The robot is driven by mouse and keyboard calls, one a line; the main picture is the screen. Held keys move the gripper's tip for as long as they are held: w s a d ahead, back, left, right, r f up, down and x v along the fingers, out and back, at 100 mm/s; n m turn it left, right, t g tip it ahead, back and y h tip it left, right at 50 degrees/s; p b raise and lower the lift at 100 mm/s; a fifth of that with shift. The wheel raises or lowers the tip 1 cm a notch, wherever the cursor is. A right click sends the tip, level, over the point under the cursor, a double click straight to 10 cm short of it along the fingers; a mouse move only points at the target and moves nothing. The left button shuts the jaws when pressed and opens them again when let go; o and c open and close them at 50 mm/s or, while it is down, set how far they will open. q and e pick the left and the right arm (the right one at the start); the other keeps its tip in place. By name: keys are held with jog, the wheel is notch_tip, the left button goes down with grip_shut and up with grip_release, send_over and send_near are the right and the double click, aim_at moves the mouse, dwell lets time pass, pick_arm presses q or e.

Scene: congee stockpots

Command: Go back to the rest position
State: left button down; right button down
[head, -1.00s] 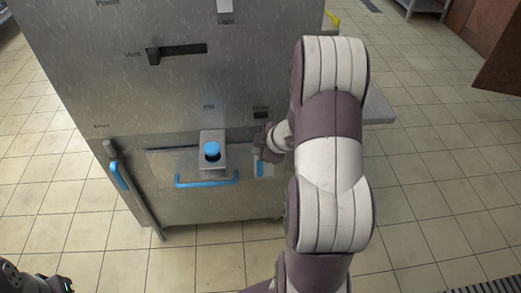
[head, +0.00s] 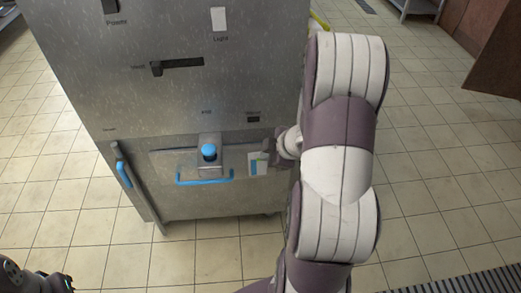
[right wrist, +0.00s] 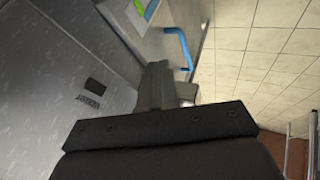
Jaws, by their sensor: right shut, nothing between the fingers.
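My right gripper (head: 268,152) is in front of the lower right part of a grey metal cabinet (head: 120,75), beside a small white and blue panel (head: 258,164). Its fingers are shut with nothing between them, and they also show in the right wrist view (right wrist: 156,86). My right arm crosses the right half of the head view and hides part of the cabinet's right edge. At the bottom left corner of the head view only a dark part of my left arm shows; the left gripper itself is not visible.
The cabinet front has a blue knob (head: 208,152), a blue bar handle (head: 205,180), a side lever with a blue grip (head: 124,174) and a black vent lever (head: 178,66). The blue handle also shows in the right wrist view (right wrist: 180,45). Tiled floor (head: 440,180) is clear on the right.

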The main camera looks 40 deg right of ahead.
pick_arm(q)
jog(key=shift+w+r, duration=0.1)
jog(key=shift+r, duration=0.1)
pick_arm(e)
jog(key=shift+s+r, duration=0.25)
jog(key=shift+r, duration=0.05)
jog(key=shift+d, duration=0.1)
